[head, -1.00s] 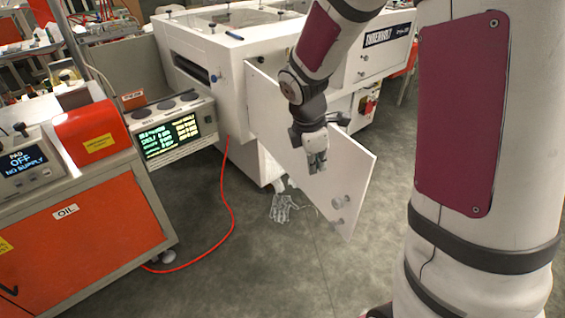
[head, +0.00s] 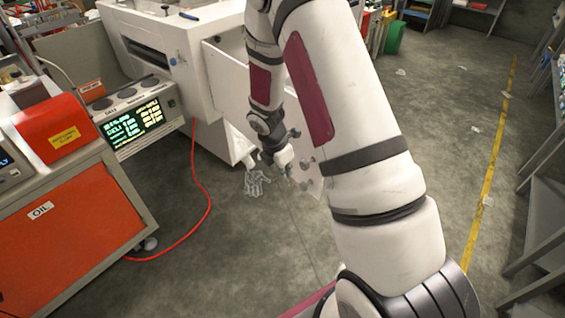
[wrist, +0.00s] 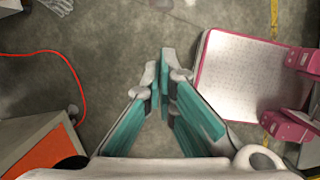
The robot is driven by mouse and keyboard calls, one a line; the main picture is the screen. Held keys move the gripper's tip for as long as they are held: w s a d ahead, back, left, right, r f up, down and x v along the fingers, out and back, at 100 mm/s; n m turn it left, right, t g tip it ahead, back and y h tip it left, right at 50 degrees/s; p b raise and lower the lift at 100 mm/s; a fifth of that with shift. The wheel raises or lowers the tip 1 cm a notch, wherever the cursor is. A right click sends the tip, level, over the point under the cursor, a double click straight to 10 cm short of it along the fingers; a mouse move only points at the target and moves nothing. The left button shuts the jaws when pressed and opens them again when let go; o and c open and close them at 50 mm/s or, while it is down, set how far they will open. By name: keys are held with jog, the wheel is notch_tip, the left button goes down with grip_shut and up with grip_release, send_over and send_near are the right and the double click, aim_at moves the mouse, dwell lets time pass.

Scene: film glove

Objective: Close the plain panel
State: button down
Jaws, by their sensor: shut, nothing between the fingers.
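The plain panel (head: 228,82) is a white door hinged to the white machine (head: 205,40), and it stands swung open. In the head view my arm covers its middle. Its free end, with round knobs (head: 303,164), shows beyond my wrist. My gripper (head: 286,172) hangs low near that free end. I cannot tell whether it touches the panel. In the wrist view my gripper's teal-padded fingers (wrist: 163,90) are together and empty, above the floor. I cannot make out the panel in the wrist view.
A pale glove-like shape (head: 256,183) lies on the floor near my gripper. A red hose (head: 203,200) runs across the floor. An orange oil cabinet (head: 70,232) and a display unit (head: 135,120) stand at left. Shelving stands at right. The floor beyond the yellow line (head: 490,170) is partly open.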

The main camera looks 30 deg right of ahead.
jog(key=shift+w+d+f+p, duration=0.2)
jog(key=shift+d+p, duration=0.05)
jog(key=shift+d, duration=0.8)
jog(key=shift+w+d+f+p, duration=0.15)
jog(key=shift+d+p, duration=0.05)
jog(key=shift+d, duration=0.8)
jog(key=shift+d, duration=0.1)
